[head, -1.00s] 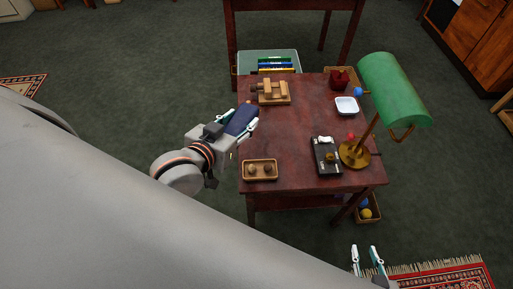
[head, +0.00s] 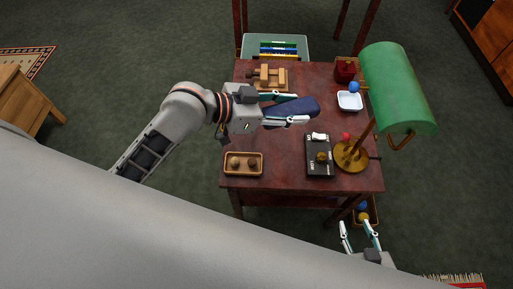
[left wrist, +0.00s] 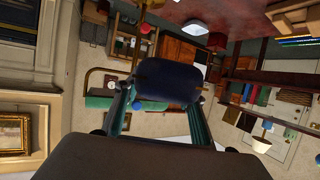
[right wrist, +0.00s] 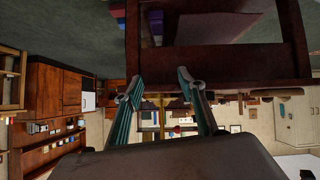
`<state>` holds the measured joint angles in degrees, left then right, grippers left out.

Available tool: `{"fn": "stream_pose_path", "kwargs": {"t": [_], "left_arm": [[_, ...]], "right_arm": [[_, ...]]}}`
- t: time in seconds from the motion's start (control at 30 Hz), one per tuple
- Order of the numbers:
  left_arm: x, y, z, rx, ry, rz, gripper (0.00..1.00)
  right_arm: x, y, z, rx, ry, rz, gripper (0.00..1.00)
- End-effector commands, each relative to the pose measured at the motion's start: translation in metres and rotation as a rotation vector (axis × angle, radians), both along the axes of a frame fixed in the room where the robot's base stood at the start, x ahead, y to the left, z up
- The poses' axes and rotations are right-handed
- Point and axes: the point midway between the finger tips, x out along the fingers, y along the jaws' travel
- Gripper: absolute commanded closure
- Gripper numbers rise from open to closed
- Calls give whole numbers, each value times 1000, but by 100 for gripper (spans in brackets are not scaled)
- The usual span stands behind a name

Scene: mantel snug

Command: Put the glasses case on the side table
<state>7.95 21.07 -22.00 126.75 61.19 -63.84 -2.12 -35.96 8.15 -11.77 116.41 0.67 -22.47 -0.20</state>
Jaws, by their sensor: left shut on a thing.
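The glasses case (head: 292,106) is a dark blue, rounded oblong. My left gripper (head: 285,109) is shut on it and holds it over the middle of the side table. In the left wrist view the case (left wrist: 168,82) sits between the fingertips. The side table (head: 270,180) has a dark red-brown top. Whether the case touches the top or hangs just above it, I cannot tell. My right gripper (head: 361,236) is open and empty, near the front right of the table; its spread fingers also show in the right wrist view (right wrist: 160,88).
On the table stand a green-shaded lamp (head: 398,88), a black box (head: 319,157), a wooden tray with round items (head: 243,172), a wooden model (head: 268,77), a white dish (head: 349,101) and a red object (head: 344,69). The table's middle has free room around the case.

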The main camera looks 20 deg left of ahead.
Motion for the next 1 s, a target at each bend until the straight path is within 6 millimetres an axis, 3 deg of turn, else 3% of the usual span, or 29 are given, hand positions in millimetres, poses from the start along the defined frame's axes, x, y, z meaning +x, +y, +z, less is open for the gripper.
{"fn": "stream_pose_path", "kwargs": {"t": [0.03, 0.1, 0.3, 0.6, 0.77, 0.87, 1.0], "left_arm": [[4, 1, -14, 13, 3, -66, 84], [6, 2, -22, 11, 6, -150, 84], [19, 29, -37, 7, 8, -309, 84], [50, 90, -28, 0, 3, -375, 84], [56, 103, -25, -5, 2, -376, 84], [57, 104, -40, -8, 6, -375, 84], [56, 104, -74, -8, 10, -374, 84]], "right_arm": [[0, 0, -7, -3, 2, 1, 60], [2, -1, -10, -6, 0, 2, 60], [0, -5, -21, -23, 6, 4, 60], [-1, -8, -31, -39, 10, 12, 60], [5, -8, -29, -40, -1, 14, 60], [5, -8, -28, -38, -3, 14, 60], [1, -6, -34, -36, 6, 15, 60]]}}
